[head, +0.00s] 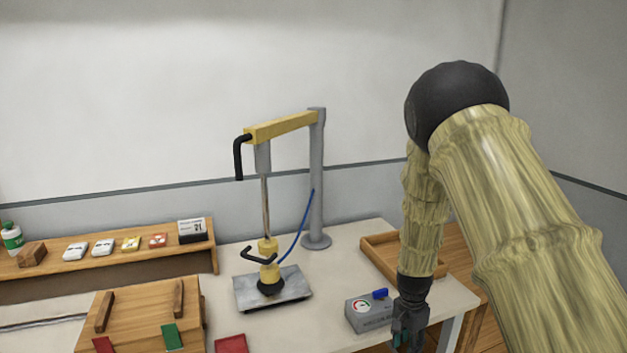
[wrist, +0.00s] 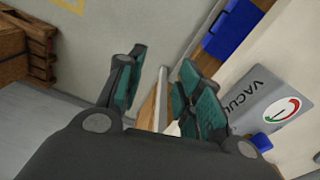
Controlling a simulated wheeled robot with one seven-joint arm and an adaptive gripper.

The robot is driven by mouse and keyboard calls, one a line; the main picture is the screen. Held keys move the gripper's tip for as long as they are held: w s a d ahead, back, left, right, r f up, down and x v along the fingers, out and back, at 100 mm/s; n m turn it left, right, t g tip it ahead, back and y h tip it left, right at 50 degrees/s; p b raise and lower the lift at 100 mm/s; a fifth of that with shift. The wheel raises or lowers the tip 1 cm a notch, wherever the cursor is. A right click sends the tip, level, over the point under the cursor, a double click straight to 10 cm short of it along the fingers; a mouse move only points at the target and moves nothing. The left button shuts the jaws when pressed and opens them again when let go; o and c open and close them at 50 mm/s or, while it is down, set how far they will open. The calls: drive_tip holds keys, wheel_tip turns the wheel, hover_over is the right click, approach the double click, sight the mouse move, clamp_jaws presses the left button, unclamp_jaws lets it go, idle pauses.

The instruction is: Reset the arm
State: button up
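My gripper (head: 408,328) hangs pointing down at the right front of the table, just right of the grey gauge box (head: 369,311). In the wrist view my gripper (wrist: 158,88) has its two teal-padded fingers apart, with nothing held between them. The upper part of my arm crosses the right of the head view. The gauge box also shows at the right in the wrist view (wrist: 262,112), with part of a "VACUU" label. The gripper's lower tips are partly cut off in the head view.
A lever stand (head: 317,180) with a yellow arm rises over a metal plate (head: 245,296). A wooden tray (head: 376,262) lies behind my gripper. A wooden box (head: 140,308) and a shelf (head: 110,257) with small packs are at left. A crate (wrist: 25,45) is on the floor.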

drive_tip(key=s+d+f+n, duration=0.1)
drive_tip(key=s+f+n, duration=0.2)
drive_tip(key=s+f, duration=0.75)
drive_tip(key=s+a+f+n+b, duration=0.1)
drive_tip(key=s+f, duration=0.3)
drive_tip(key=s, duration=0.6)
drive_tip(key=s+a+f+n, duration=0.1)
drive_tip(key=s+f+n, duration=0.3)
drive_tip(key=s, duration=0.7)
drive_tip(key=s+a+f+n+b, duration=0.1)
drive_tip(key=s+f+n, duration=0.2)
drive_tip(key=s+f, duration=0.3)
drive_tip(key=s, duration=0.4)
drive_tip(key=shift+s+a+y+b, duration=0.15)
drive_tip(key=shift+y+b, duration=0.15)
